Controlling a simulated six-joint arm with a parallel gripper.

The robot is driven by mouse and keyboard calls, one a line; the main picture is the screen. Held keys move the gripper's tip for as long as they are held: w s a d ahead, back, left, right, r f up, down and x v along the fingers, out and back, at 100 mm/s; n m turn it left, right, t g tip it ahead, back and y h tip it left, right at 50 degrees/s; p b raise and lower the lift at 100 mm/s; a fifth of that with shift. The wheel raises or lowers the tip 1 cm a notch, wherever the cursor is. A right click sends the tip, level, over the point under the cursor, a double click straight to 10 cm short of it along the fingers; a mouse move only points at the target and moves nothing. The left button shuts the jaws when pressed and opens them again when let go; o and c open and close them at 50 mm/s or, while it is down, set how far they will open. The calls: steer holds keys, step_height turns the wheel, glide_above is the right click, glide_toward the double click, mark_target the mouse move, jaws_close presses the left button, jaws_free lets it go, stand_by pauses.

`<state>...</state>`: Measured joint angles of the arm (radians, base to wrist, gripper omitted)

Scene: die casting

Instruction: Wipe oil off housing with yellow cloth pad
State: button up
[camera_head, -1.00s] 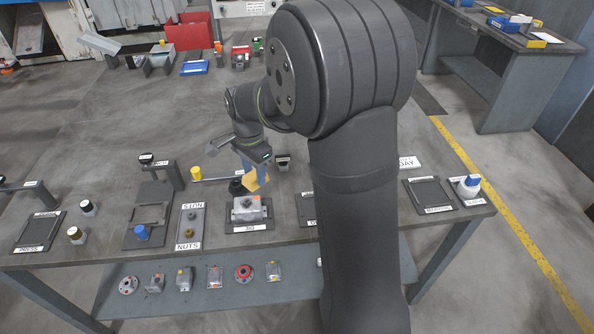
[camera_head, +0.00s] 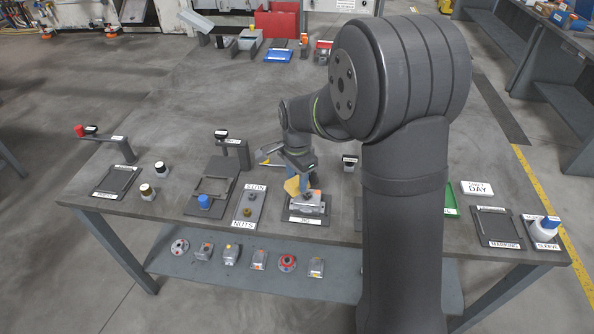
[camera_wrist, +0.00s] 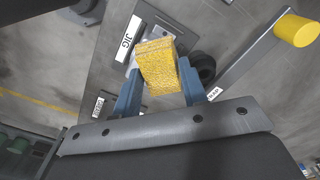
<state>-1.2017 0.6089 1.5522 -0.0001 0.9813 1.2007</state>
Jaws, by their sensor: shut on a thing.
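The yellow cloth pad (camera_head: 292,187) is held between the blue fingers of my gripper (camera_head: 300,178). In the wrist view the pad (camera_wrist: 158,68) sits between the two fingertips (camera_wrist: 160,85). The housing (camera_head: 312,205) is a grey metal block in the jig (camera_head: 287,213) on the bench. The pad is at the back left of the housing's top and overlaps it in the picture; whether they touch I cannot tell. In the wrist view the pad hides most of the housing. No oil can be made out.
Left of the jig is the nuts tray (camera_head: 240,211), then a fixture with a blue knob (camera_head: 204,202). A post with a black top (camera_head: 349,161) stands behind to the right. In the wrist view a bar with a yellow knob (camera_wrist: 295,30) is close on the right.

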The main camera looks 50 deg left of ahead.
step_height(320, 180, down, 3)
steer(key=shift+r, duration=0.1)
steer(key=shift+w+d+f, duration=0.3)
steer(key=shift+w+d, duration=0.2)
steer(key=shift+c, duration=0.3)
steer(key=shift+w+d, duration=1.55)
steer(key=shift+s+a, duration=2)
steer(key=shift+a, duration=0.05)
steer(key=shift+s+a+r, duration=0.1)
steer(key=shift+r, duration=4.05)
